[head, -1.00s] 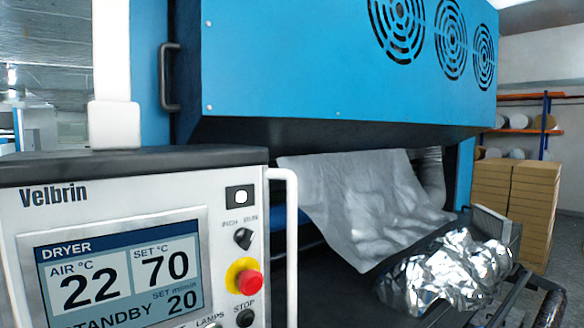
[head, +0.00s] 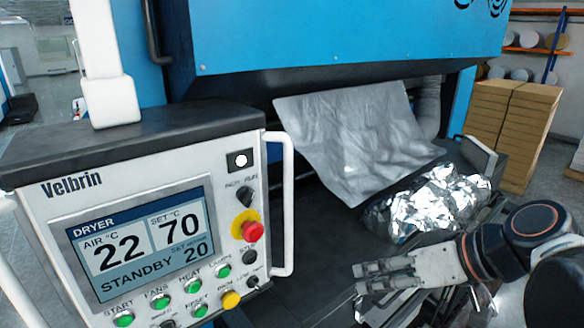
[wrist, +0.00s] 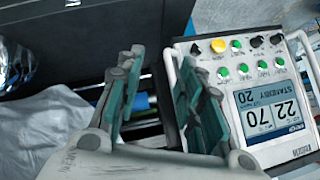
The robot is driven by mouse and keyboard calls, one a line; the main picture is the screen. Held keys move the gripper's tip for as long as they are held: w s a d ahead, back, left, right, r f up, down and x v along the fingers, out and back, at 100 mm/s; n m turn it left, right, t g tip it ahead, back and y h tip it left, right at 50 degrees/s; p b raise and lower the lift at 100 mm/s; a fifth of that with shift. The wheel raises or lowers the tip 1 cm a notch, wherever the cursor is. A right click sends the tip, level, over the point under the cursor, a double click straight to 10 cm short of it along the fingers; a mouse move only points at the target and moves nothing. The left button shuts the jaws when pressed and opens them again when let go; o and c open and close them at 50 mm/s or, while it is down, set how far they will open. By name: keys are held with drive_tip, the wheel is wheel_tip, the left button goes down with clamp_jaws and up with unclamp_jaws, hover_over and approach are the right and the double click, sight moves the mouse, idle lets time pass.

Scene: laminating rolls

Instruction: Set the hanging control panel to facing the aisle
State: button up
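The hanging control panel (head: 150,235) fills the left of the head view, under a white post (head: 108,95). Its lit screen (head: 140,245) faces the head camera. A white bar handle (head: 285,205) runs down its right side, and another handle (head: 12,240) shows partly at the left edge. The wrist view shows the panel (wrist: 262,145) upside down, beside my gripper. My gripper (head: 358,279) is right of the near handle, apart from it in the head view. In the wrist view, its fingers (wrist: 160,65) are spread with nothing gripped between them.
A blue dryer housing (head: 330,40) stands behind the panel. A grey sheet (head: 350,140) hangs from it, and crumpled silver foil (head: 430,205) lies below, close to my arm. Stacked boxes (head: 510,125) stand at the back right. Floor is open at the far left.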

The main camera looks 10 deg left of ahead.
drive_tip(key=w+a+r+n+g+y, duration=0.1)
drive_tip(key=w+a+r+n+y, duration=0.1)
drive_tip(key=w+r+n+y, duration=0.4)
drive_tip(key=w+a+r+n+g+y, duration=0.1)
drive_tip(key=a+r+n+y, duration=0.2)
drive_tip(key=r, duration=0.5)
drive_tip(key=w+a+p, duration=0.1)
drive_tip(key=a+p, duration=0.1)
drive_tip(key=a, duration=1)
drive_tip(key=shift+w+a+n, duration=0.25)
drive_tip(key=shift+w+n, duration=0.05)
drive_tip(key=shift+n, duration=0.1)
drive_tip(key=shift+f, duration=0.1)
clamp_jaws()
